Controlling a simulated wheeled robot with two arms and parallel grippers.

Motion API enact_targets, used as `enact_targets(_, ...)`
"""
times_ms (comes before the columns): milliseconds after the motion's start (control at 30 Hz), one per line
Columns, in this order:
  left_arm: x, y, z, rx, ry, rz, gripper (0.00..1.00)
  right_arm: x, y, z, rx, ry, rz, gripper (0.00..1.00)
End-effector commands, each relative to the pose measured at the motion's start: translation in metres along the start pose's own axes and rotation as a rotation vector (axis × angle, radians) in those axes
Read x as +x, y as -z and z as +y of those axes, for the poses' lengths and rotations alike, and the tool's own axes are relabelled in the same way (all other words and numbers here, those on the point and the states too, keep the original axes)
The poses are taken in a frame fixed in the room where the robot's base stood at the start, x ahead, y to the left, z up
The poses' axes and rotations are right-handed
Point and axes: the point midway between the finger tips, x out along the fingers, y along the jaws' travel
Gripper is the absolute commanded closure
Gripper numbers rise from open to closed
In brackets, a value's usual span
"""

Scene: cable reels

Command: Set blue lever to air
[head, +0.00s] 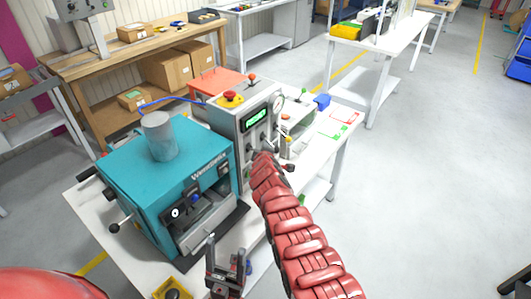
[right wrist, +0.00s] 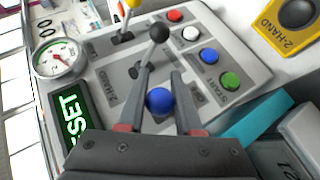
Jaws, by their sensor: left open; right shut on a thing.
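The blue lever shows as a blue ball knob (right wrist: 159,101) on the grey control panel in the right wrist view. My right gripper (right wrist: 161,78) has its two fingers around this knob, one on each side, and is shut on it. A label near it reads 2-HAND; I cannot read an AIR mark. In the head view, my red right arm reaches the panel of the grey control box (head: 228,140) and hides most of the lever area. My left gripper (head: 226,262) is open and empty, low in front of the teal machine.
A black-knobbed lever (right wrist: 159,33) stands just beyond the blue knob. Red, white, blue and green buttons (right wrist: 230,80) line the panel's right side. A pressure gauge (right wrist: 57,58) and green display (right wrist: 71,120) are at left. The teal machine (head: 165,180) stands beside the control box.

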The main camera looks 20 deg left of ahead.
Motion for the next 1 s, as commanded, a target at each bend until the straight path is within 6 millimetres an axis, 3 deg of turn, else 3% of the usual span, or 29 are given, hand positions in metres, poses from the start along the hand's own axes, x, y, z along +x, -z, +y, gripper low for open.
enact_targets(500, -0.044, -0.007, 0.002, 0.0, 0.0, 0.0, 0.36, -0.003, 0.005, 0.005, -0.136, 0.094, -0.102, 1.0)
enact_targets(1000, -0.047, -0.008, 0.002, 0.0, 0.0, 0.0, 0.36, -0.005, 0.004, 0.009, -0.153, 0.105, -0.118, 1.0)
